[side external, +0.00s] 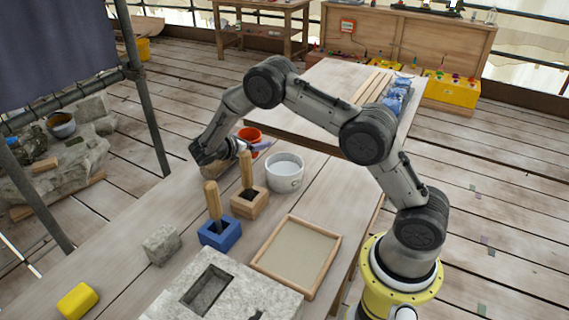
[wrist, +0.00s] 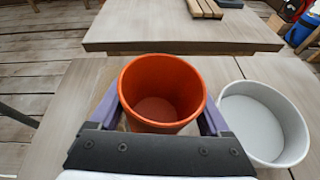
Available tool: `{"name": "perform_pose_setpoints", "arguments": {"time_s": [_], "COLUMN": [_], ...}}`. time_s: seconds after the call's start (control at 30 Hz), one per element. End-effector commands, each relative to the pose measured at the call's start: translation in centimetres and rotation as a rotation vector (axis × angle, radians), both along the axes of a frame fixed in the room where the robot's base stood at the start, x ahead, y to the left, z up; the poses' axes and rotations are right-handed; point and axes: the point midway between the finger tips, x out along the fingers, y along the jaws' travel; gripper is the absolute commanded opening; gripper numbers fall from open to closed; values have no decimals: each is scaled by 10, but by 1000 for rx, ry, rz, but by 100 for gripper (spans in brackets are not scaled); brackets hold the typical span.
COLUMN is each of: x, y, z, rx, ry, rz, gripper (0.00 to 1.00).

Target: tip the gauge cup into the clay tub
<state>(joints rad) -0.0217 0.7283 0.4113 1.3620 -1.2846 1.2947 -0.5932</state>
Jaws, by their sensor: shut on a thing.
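The orange-red gauge cup (wrist: 160,92) stands upright between the purple fingers of my gripper (wrist: 161,112), which is shut on it. Its inside shows a flat reddish-brown bottom; I cannot tell whether that is a filling. In the side view the cup (side external: 249,134) is partly hidden by my gripper (side external: 250,148). I cannot tell whether it touches the table. The pale round tub (side external: 285,174), which I take for the clay tub, stands on the table just right of the cup. In the wrist view the tub (wrist: 285,150) is close on the right, its visible inside plain grey.
Wooden-handled tools stand in a wooden block (side external: 249,205) and a blue block (side external: 220,234) near the tub. A framed tray (side external: 297,255), a stone slab (side external: 225,292) and a yellow block (side external: 77,301) lie nearer. Another table (side external: 340,88) stands behind.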

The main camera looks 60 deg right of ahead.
Motion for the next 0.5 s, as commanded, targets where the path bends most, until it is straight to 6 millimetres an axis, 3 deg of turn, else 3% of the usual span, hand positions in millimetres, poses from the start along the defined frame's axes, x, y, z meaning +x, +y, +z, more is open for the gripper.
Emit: {"name": "perform_pose_setpoints", "arguments": {"time_s": [0.1, 0.5], "x": [-6, -21], "y": [1, 2], "z": [-10, 36], "rx": [-4, -19], "ry": [-67, -297], "rz": [2, 2], "gripper": [26, 26]}}
